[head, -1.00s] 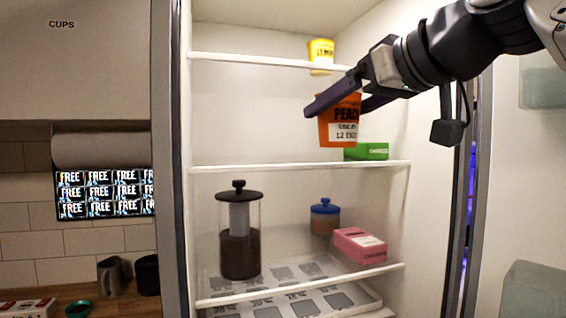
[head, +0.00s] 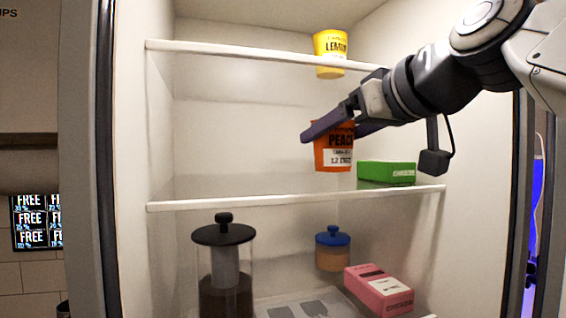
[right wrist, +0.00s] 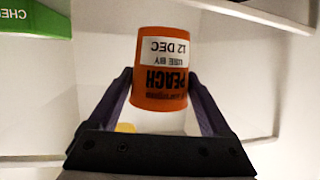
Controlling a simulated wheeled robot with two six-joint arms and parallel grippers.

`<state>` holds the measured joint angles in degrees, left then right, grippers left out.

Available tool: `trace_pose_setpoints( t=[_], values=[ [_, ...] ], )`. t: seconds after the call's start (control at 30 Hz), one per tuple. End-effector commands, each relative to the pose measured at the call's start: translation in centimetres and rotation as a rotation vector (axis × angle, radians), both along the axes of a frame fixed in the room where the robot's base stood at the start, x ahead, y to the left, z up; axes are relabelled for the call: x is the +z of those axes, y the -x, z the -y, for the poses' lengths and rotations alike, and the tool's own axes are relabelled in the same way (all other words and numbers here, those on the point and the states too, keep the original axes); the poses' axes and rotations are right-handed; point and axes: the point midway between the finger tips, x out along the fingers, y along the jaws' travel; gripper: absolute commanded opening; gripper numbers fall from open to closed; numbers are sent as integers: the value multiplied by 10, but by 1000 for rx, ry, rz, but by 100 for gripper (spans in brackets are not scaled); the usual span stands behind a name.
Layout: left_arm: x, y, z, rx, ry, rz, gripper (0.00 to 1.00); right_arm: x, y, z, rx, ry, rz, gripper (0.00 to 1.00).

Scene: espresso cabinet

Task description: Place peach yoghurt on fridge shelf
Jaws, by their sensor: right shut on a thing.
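The orange peach yoghurt (head: 333,158) has a white label reading use by 12 Dec. My right gripper (head: 338,132) is shut on it, with one finger on each side. It holds the cup upright in the fridge opening, above the level of the middle shelf (head: 290,198). In the right wrist view the cup (right wrist: 160,95) appears upside down between the two fingers. The head view does not clearly show how far the cup is from the shelf. My left gripper is not in view.
A yellow lemon cup (head: 330,55) stands on the top shelf (head: 250,53). A green box (head: 387,173) lies on the middle shelf, right of the peach cup. Below are a French press (head: 223,265), a blue-lidded jar (head: 332,250) and a pink box (head: 379,290). The middle shelf's left part is clear.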

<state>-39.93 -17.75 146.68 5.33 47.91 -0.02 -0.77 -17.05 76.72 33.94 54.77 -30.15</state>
Motion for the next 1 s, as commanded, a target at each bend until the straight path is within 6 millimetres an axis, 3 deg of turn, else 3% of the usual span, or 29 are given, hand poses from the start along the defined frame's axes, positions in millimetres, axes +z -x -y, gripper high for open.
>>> trace_pose_setpoints(
  t=[0.03, 0.3, 0.6, 0.97, 1.0],
  values=[
    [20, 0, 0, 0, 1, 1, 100, 10, -6, -6, 5, 0, -5, 8],
    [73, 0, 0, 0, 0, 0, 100, 10, -42, -27, 5, 2, -5, 8],
    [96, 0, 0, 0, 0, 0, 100, 4, -112, -64, 2, 3, -5, 8],
    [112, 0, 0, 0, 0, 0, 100, 3, -148, -84, 2, 3, -2, 8],
    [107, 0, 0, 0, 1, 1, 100, -9, -147, -83, 1, 2, -2, 8]
  ],
)
